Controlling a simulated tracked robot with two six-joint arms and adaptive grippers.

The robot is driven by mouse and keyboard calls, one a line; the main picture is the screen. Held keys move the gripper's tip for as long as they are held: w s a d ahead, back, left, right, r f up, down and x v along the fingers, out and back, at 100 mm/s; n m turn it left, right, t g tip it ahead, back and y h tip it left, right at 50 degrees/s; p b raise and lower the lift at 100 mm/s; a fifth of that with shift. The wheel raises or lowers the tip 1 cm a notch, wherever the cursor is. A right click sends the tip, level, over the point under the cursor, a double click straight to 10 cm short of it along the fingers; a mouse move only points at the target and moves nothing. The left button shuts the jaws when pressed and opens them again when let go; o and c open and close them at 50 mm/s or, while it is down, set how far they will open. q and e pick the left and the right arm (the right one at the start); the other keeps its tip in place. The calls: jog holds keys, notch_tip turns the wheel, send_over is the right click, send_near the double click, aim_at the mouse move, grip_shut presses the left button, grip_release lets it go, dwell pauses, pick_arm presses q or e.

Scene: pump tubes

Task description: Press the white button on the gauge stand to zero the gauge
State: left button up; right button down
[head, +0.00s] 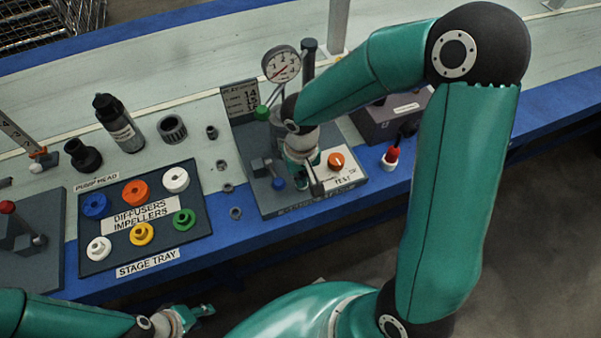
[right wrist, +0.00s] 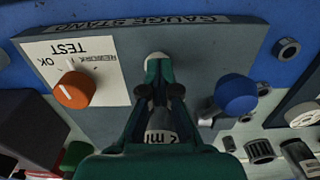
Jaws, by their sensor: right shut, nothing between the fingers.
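The gauge stand (head: 262,200) is a grey plate with a round dial gauge (head: 281,65) on a post at its back. My right gripper (head: 314,183) is shut and empty, pointing down over the front part of the stand. In the right wrist view its closed fingertips (right wrist: 157,80) are in front of a small white round piece (right wrist: 157,57), which looks like the white button. Whether they touch it I cannot tell. The gripper hides the button in the head view. My left gripper (head: 200,311) is low at the bottom left, away from the stand.
An orange knob (head: 336,160) on a white TEST label and a blue knob (head: 278,184) flank my right gripper. A green knob (head: 262,113) is behind. A stage tray (head: 100,262) with coloured rings lies left. A red-topped button (head: 391,154) stands right.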

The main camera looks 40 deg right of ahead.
jog(key=shift+s+f, duration=0.3)
jog(key=shift+f, duration=0.05)
jog(key=r+p, duration=0.2)
jog(key=r, duration=0.1)
jog(key=r+p, duration=0.1)
jog(key=r, duration=0.1)
jog(key=shift+w, duration=0.3)
notch_tip(320, 180, up, 10)
jog(key=p, duration=0.1)
jog(key=shift+f, duration=0.2)
dwell(0.9)
